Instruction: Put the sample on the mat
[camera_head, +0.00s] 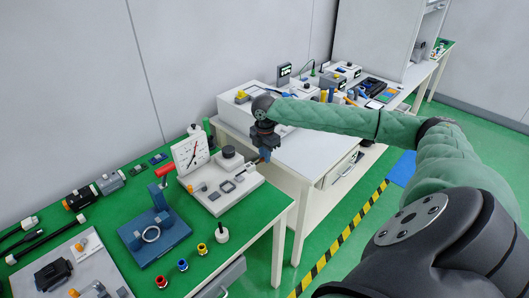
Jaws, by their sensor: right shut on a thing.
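My right gripper (264,152) points down near the right end of the green-topped bench, by the corner of the white table. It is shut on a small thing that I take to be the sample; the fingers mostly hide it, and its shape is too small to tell. The gripper appears in front of the white table's edge, right of the dial gauge stand. The green surface (210,252) on the left bench may be the mat; I cannot tell for certain. My left gripper is not in view.
A dial gauge stand (192,152) and a blue press (155,236) stand on the green surface. Red, blue and yellow small parts and a white knob (221,232) lie near its front. The white table (308,152) has bare room. Striped tape (345,235) marks the floor.

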